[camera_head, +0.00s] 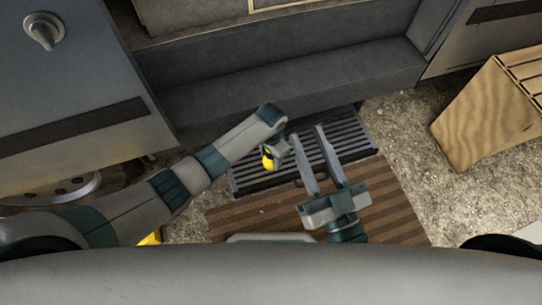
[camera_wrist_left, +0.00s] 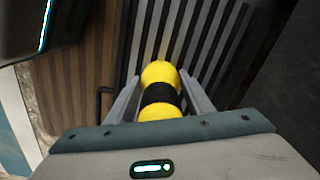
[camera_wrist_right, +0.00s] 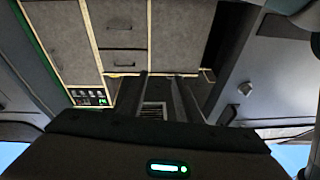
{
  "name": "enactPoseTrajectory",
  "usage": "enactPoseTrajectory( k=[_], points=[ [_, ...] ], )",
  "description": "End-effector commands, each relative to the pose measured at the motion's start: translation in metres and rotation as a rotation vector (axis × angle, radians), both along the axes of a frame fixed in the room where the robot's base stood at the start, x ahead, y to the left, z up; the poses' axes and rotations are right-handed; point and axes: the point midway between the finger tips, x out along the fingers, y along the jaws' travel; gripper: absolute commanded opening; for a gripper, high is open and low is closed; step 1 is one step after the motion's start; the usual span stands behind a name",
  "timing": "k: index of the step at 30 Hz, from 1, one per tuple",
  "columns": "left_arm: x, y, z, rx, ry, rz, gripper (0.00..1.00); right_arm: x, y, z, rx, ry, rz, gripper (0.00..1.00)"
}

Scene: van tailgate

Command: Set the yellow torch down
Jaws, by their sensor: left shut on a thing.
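The yellow torch (camera_head: 267,163), with a black band round its middle, is held by my left gripper (camera_head: 272,152). In the left wrist view the torch (camera_wrist_left: 160,76) sits between the two fingers, which are shut on it. Behind it lies the black slatted step (camera_head: 353,130), also seen in the left wrist view (camera_wrist_left: 210,40). I cannot tell how far the torch is above the step. My right gripper (camera_head: 307,134) is open and empty, its fingers pointing toward the van over the step. It also shows open in the right wrist view (camera_wrist_right: 160,76).
A brown striped mat (camera_head: 390,205) lies in front of the step. A wooden crate (camera_head: 485,115) stands on the gravel (camera_head: 405,125) at right. The van's grey sill (camera_head: 290,85) rises behind the step. A yellow thing (camera_head: 150,238) is partly hidden by my left arm.

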Motion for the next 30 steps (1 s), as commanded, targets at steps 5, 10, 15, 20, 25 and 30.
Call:
enactPoseTrajectory(
  k=[5,10,15,20,25,30],
  points=[
    [0.0,0.0,-0.002,0.0,0.0,0.0,0.66,0.001,0.0,0.002,0.002,-0.008,0.0,0.31],
    [0.0,0.0,-0.002,0.0,0.0,0.0,0.66,0.001,0.0,0.001,0.001,-0.006,0.0,0.31],
    [0.0,0.0,0.0,0.0,0.0,0.0,0.66,0.001,0.0,0.0,0.001,-0.002,0.001,0.31],
    [0.0,0.0,0.006,-0.001,-0.001,-0.001,0.66,0.003,0.0,-0.003,-0.005,0.015,0.002,0.31],
    [0.0,-0.001,0.019,-0.001,-0.001,-0.001,0.66,0.017,-0.003,-0.023,-0.035,0.108,-0.001,0.31],
    [0.0,0.0,0.037,-0.002,-0.001,-0.001,0.66,0.021,-0.006,-0.043,-0.071,0.216,0.0,0.31]
  ],
)
